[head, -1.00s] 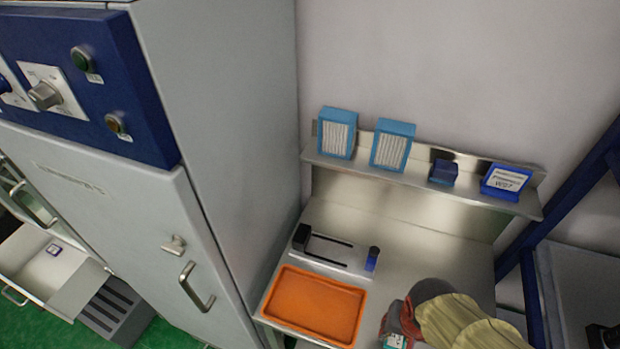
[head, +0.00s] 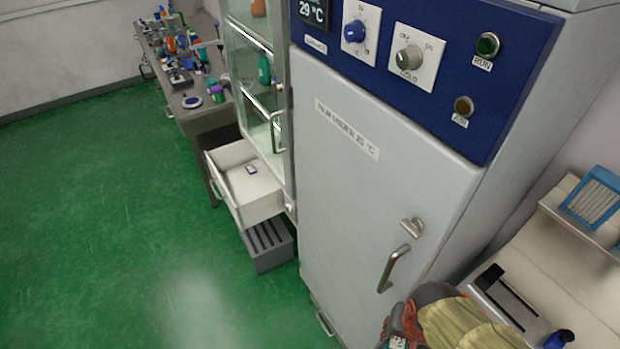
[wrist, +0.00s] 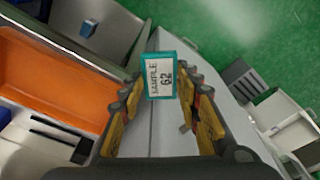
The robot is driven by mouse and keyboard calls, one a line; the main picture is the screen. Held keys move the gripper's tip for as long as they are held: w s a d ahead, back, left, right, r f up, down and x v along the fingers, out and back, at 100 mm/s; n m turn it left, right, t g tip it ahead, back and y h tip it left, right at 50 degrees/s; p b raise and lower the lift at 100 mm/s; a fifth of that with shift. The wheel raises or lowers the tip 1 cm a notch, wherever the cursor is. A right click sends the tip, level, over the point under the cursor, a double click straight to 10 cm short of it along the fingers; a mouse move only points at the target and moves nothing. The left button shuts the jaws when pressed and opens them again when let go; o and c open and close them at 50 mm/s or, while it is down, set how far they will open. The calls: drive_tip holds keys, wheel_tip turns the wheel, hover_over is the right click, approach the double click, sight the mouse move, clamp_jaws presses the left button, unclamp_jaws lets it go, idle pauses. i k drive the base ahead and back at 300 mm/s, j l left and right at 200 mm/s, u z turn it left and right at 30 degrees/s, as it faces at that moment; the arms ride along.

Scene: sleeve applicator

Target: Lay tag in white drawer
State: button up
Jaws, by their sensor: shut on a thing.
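My gripper (wrist: 160,95) is shut on a tag (wrist: 159,76) with a teal edge and a white face reading "SAMPLE 62", held upright between the fingertips in the wrist view. In the head view my gripper and arm show at the bottom right, with a bit of the tag (head: 397,343) at the frame's edge. The white drawer (head: 262,204) is pulled open below the glass-front cabinet, left of the large grey cabinet. A small dark-edged tag (head: 251,169) lies in it. The drawer also shows at the right of the wrist view (wrist: 268,112). The held tag is well apart from the drawer.
The large grey cabinet (head: 380,190) with a blue control panel stands between my gripper and the drawer. A grey slotted box (head: 268,246) sits on the floor under the drawer. Green floor (head: 120,230) is clear at left. An orange tray (wrist: 50,80) shows in the wrist view.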

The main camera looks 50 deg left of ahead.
sight(256, 187)
drive_tip(key=j+u, duration=0.15)
drive_tip(key=j, duration=0.25)
drive_tip(key=i+j+u, duration=0.15)
drive_tip(key=j, duration=0.3)
drive_tip(key=j+u, duration=0.15)
drive_tip(key=j, duration=0.25)
drive_tip(key=i+j+u, duration=0.1)
drive_tip(key=j, duration=0.3)
drive_tip(key=i+j+u, duration=0.15)
drive_tip(key=j, duration=0.25)
drive_tip(key=j+u, duration=0.15)
drive_tip(key=j, duration=0.25)
drive_tip(key=i+j, duration=0.15)
drive_tip(key=j, duration=0.25)
drive_tip(key=i+j, duration=0.15)
drive_tip(key=j, duration=0.2)
drive_tip(key=i+j, duration=0.15)
drive_tip(key=j, duration=0.25)
drive_tip(key=i+j, duration=0.15)
drive_tip(key=j, duration=0.2)
drive_tip(key=i+j, duration=0.15)
drive_tip(key=j, duration=0.25)
